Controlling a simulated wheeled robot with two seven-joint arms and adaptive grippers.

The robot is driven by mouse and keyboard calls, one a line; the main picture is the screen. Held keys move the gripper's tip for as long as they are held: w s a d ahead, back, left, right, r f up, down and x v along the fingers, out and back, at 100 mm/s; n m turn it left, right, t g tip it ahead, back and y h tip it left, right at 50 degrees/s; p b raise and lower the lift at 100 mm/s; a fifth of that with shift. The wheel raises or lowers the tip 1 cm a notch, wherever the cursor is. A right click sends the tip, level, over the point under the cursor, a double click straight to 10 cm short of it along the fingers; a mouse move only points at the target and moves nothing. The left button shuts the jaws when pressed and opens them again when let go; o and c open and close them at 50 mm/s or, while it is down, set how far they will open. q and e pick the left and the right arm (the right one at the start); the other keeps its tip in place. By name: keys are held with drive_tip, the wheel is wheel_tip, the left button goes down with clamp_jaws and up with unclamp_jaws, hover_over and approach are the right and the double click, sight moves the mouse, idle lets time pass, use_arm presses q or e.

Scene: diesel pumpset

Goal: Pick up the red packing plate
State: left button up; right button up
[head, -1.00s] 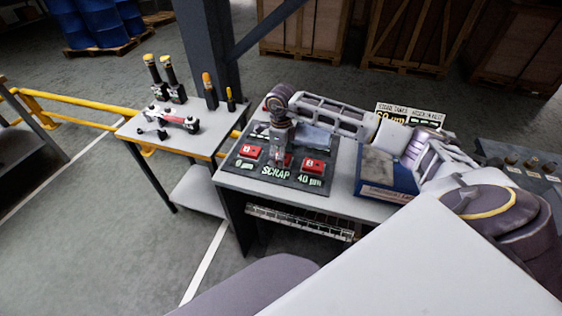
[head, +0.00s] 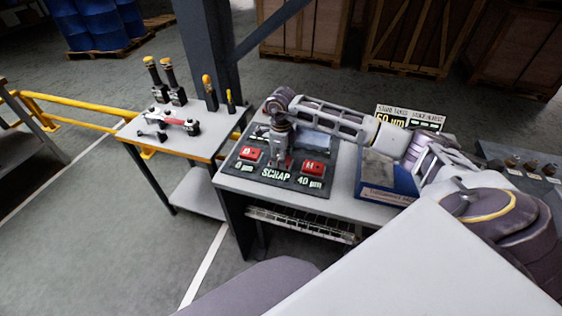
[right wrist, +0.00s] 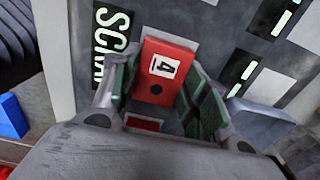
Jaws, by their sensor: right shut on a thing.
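My right gripper (head: 279,163) points down over the middle of the dark marked mat, at the SCRAP label. In the right wrist view the gripper (right wrist: 165,100) is shut on a red packing plate (right wrist: 160,70) with a white "4" label and a dark hole, between its green-lined fingers. In the head view the fingers mostly hide this plate. I cannot tell whether it is clear of the mat. Two other red plates lie on the mat, one at the left (head: 249,154) above "0 µm", one at the right (head: 313,168) above "40 µm". My left gripper is out of view.
The mat (head: 243,170) lies on a grey bench (head: 343,185). A blue box (head: 388,188) and a sign (head: 410,116) stand to its right, near my right arm. A side table (head: 190,148) with tools is at the left, beside a dark post (head: 208,50).

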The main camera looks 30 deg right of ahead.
drive_tip(key=c, duration=0.3)
drive_tip(key=shift+c, duration=0.2)
drive_tip(key=shift+r, duration=0.25)
drive_tip(key=shift+w+r, duration=0.1)
drive_tip(key=shift+r, duration=0.5)
wheel_tip(320, 180, up, 7)
drive_tip(key=shift+f+b, duration=0.15)
drive_tip(key=shift+b, duration=0.15)
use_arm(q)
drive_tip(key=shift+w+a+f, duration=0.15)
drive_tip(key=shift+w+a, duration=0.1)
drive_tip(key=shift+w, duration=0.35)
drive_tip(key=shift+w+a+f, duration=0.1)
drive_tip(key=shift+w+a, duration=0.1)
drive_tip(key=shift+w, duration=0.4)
use_arm(e)
drive_tip(key=shift+r, duration=0.85)
